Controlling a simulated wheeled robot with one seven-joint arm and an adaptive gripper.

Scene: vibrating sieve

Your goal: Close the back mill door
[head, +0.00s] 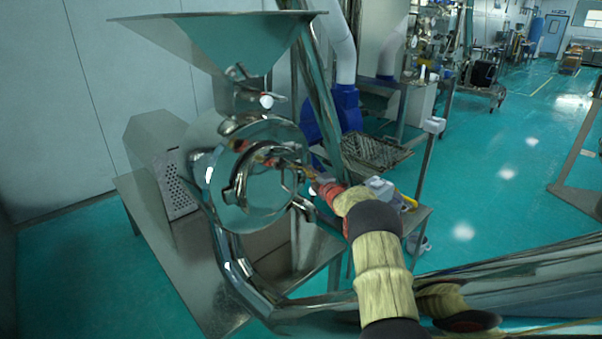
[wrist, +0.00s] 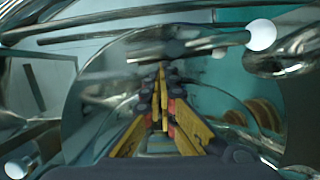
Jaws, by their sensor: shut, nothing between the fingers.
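The mill is shiny metal, with a wide hopper (head: 215,35) on top. Its round polished door (head: 258,190) is at the front of the mill body in the head view. The door also shows as a large mirror-like disc in the wrist view (wrist: 95,95), straight ahead of the fingers. My gripper (head: 305,171) is at the door's upper right side, pointing left. In the wrist view its yellow and black fingers (wrist: 162,72) are shut and empty. Reflections hide whether the fingertips touch the door. I cannot tell whether the door sits fully flush.
A white ball knob (head: 267,101) stands above the door; a white ball also shows in the wrist view (wrist: 261,35). A curved pipe (head: 235,270) runs below the door. A perforated motor cover (head: 178,185) is at left, a metal tray (head: 375,152) at right.

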